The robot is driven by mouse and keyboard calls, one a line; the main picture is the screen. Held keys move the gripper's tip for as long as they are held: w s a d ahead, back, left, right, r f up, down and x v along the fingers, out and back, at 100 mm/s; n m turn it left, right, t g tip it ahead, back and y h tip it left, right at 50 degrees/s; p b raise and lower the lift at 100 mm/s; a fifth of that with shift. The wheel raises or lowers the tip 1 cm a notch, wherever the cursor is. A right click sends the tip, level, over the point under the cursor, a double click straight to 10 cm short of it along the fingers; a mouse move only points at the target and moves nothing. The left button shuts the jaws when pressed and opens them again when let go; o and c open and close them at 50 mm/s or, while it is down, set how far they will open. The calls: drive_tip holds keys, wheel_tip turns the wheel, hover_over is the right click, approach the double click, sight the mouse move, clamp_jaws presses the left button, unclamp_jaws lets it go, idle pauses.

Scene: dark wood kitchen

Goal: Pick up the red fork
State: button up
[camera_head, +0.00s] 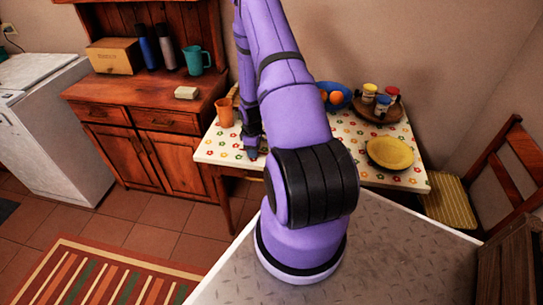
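My gripper (252,153) is low over the left part of the table (222,152), which has a white cloth with coloured spots. Its dark fingers point down and are close to the cloth. It is too small to tell whether they are open or touching anything. I cannot make out a red fork in this view. My purple arm covers the middle of the table and hides what lies behind it.
An orange cup (224,112) stands left of my gripper. A blue bowl with oranges (344,97), a round wooden tray with jars (360,110) and a yellow plate (389,153) are on the table's right. A wooden chair (524,150) stands at far right.

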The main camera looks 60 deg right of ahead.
clamp_jaws()
drive_tip(key=shift+r, duration=0.15)
